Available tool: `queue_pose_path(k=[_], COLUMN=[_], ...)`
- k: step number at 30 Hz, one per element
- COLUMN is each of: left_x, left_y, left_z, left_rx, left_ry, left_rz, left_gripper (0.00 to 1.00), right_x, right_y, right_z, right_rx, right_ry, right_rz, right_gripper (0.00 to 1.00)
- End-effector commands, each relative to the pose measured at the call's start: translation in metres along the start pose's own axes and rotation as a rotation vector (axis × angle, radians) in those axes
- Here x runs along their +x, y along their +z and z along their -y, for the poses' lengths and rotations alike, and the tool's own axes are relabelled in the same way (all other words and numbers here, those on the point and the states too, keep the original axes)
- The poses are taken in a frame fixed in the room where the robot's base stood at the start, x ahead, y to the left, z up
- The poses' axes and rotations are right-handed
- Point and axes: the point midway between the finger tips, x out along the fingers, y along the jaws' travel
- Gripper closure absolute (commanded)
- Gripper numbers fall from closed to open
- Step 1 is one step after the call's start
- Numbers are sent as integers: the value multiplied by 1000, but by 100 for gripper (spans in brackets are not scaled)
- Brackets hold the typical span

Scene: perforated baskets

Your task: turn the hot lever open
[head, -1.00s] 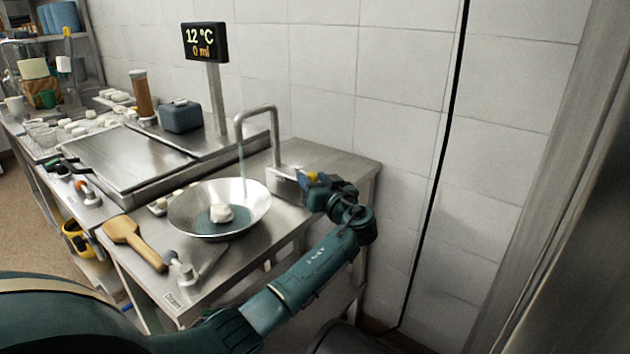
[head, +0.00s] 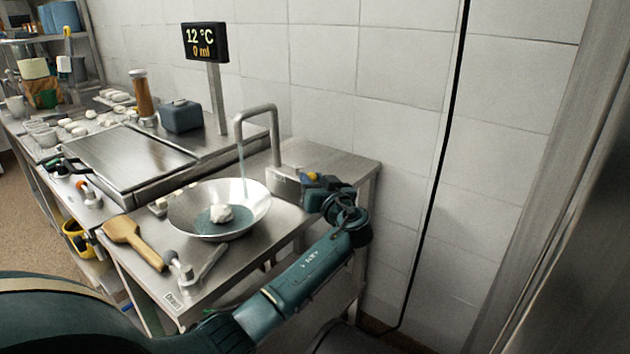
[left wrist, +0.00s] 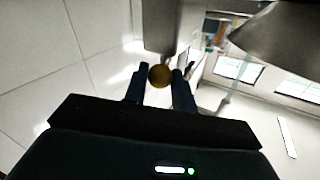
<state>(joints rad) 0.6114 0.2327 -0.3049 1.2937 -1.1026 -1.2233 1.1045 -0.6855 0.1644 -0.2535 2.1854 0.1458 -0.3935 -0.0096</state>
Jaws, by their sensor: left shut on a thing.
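My left gripper (head: 316,184) is at the right side of the grey tap box (head: 286,187). It is shut on a small yellow-brown knob (left wrist: 160,75), which sits between the two dark fingers in the left wrist view. A bit of yellow (head: 313,176) shows at the fingers in the head view. Which lever this knob belongs to cannot be read, and its stem is hidden. The bent metal spout (head: 258,110) rises from behind the box. A thin pale stream (head: 242,168) falls from it into the metal bowl (head: 180,218). My right gripper is not in view.
The bowl holds bluish liquid and a white lump (head: 221,214). The display (head: 206,42) reads 12 °C and 0 ml. A tiled wall (head: 400,120) stands close behind the counter.

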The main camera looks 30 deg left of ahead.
Motion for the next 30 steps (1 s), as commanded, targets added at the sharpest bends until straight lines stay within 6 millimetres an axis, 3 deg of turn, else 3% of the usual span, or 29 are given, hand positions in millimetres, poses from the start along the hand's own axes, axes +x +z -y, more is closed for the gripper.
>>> queue_pose_path(k=[18, 30], left_x=[1, 5], left_y=[5, 8], left_z=[31, 40], left_rx=[2, 2], left_ry=[423, 585], left_rz=[-82, -113], left_gripper=[100, 100], right_x=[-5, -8], right_y=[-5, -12], right_z=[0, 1], right_rx=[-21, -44], right_ry=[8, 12], right_rz=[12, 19], right_gripper=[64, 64])
